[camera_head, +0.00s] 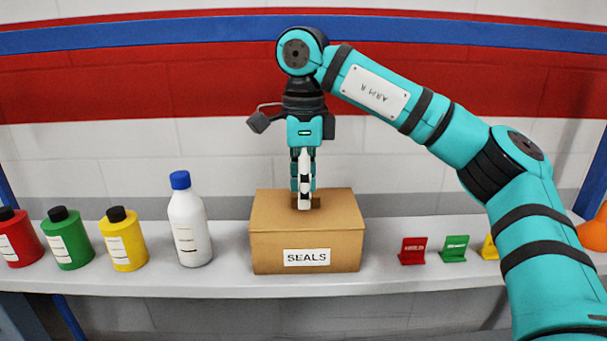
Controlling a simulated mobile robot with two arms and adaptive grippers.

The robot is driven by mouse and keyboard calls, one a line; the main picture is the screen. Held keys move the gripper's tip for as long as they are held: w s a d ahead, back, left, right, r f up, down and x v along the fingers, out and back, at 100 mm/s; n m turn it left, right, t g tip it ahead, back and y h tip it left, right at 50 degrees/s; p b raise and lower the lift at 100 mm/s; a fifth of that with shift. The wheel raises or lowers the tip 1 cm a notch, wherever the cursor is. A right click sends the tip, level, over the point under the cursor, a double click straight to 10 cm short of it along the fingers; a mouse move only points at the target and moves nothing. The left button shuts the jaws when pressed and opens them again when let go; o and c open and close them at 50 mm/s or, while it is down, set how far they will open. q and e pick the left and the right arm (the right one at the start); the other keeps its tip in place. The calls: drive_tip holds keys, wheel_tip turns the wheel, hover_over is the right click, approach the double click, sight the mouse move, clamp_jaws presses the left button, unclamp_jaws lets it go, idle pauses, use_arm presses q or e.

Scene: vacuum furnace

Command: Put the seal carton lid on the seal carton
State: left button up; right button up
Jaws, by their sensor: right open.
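The seal carton (270,257) is a brown box with a white SEALS label on its front, standing on the shelf. The brown seal carton lid (275,213) appears to lie flat on top of it, flush with the carton's edges. My right gripper (305,197) points straight down over the middle of the lid, with its fingertips at or just above the lid's top. It is open. A small brown part shows at the fingertips, partly hidden by them; I cannot tell whether the fingers touch it. My left gripper is not in view.
On the grey shelf (225,270), a white bottle with a blue cap (188,222) stands left of the carton. Red (20,240), green (68,242) and yellow (123,242) bottles stand farther left. Small red (412,250), green (454,248) and yellow (489,247) signs stand right.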

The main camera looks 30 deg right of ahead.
wheel_tip(320, 180, up, 12)
idle(0.4)
